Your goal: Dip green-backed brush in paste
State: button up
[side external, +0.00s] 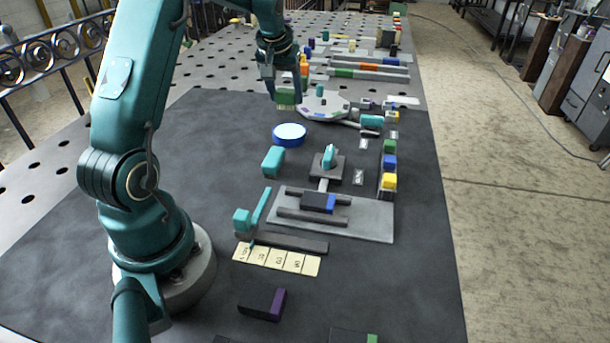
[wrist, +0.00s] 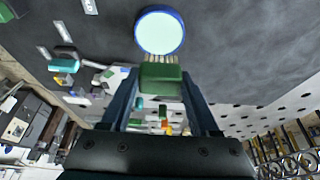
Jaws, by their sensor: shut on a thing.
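My gripper (side external: 285,96) is shut on the green-backed brush (side external: 286,97) and holds it above the table, bristles down. In the wrist view the brush's green back (wrist: 161,76) sits between the fingers of my gripper (wrist: 160,85), with pale bristles beyond it. The paste is a pale, light blue surface in a round blue dish (side external: 289,141). The dish also shows in the wrist view (wrist: 160,30), just past the bristles. In the side view the brush is above and behind the dish, apart from it.
A grey round plate with small coloured pieces (side external: 324,104) stands right of the brush. A teal block (side external: 273,160) lies in front of the dish. A grey board with a slide fixture (side external: 375,222) is nearer the front. Dark table left of the dish is clear.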

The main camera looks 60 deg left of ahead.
aim_at(286, 105)
jog(key=shift+w+d+f, duration=0.1)
jog(key=shift+f, duration=1.25)
jog(key=shift+w+f, duration=0.1)
jog(key=shift+f, duration=1.25)
jog(key=shift+f, duration=0.65)
jog(key=shift+r, duration=3.65)
